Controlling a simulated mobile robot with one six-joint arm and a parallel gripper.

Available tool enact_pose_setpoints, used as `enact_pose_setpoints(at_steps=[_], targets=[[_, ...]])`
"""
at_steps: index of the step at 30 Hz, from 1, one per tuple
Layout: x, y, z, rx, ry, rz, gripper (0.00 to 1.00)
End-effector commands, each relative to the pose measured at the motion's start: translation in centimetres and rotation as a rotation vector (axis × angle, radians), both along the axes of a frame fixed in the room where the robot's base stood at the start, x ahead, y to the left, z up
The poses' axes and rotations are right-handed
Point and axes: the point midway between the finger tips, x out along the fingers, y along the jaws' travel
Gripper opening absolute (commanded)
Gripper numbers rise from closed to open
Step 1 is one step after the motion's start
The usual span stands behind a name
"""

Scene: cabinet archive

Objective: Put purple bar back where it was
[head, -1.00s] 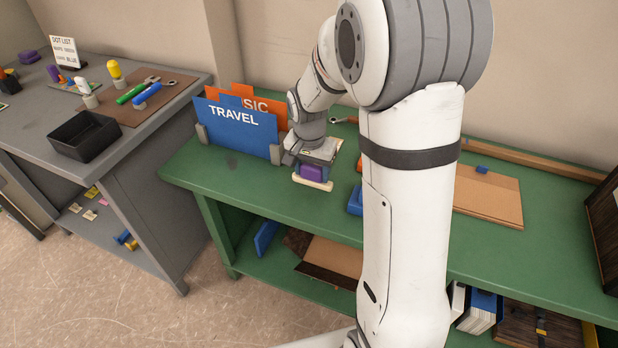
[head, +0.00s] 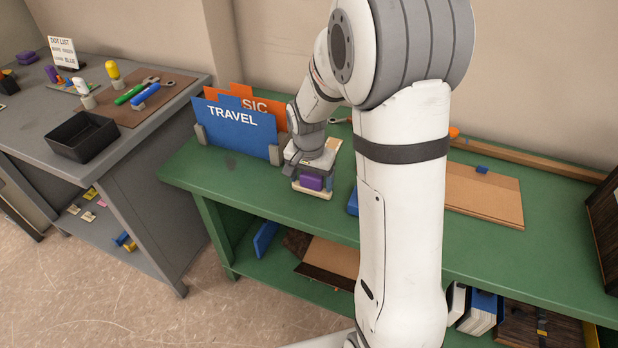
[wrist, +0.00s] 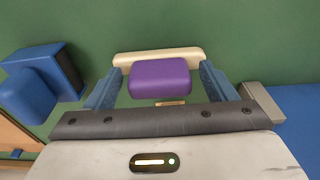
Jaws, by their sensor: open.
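The purple bar (head: 311,183) is on the green tabletop, right of the blue TRAVEL folder, with a wider cream piece (head: 313,193) at its base. In the wrist view the purple bar (wrist: 160,78) lies between my two fingers, and the cream piece (wrist: 158,55) shows beyond it. My gripper (wrist: 161,76) is open around the bar, with a narrow gap on each side. In the head view my gripper (head: 310,176) points down at the bar and partly hides it. The contact under the cream piece is hard to see.
The TRAVEL folder (head: 235,127) and its grey bookend (wrist: 262,101) stand close on one side. A blue block (wrist: 38,80) is on the other side. A cardboard folder (head: 485,195) lies farther right. The tabletop in front of the bar is clear.

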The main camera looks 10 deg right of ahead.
Motion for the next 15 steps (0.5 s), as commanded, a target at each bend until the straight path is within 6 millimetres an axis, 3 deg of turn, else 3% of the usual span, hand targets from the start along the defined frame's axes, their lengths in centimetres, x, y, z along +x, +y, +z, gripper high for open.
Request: enact_pose_setpoints(at_steps=[5,15], targets=[[0.0,0.1,0.9,0.0,-0.002,0.001,0.78],[-0.6,0.6,7.9,0.0,-0.006,0.001,0.78]])
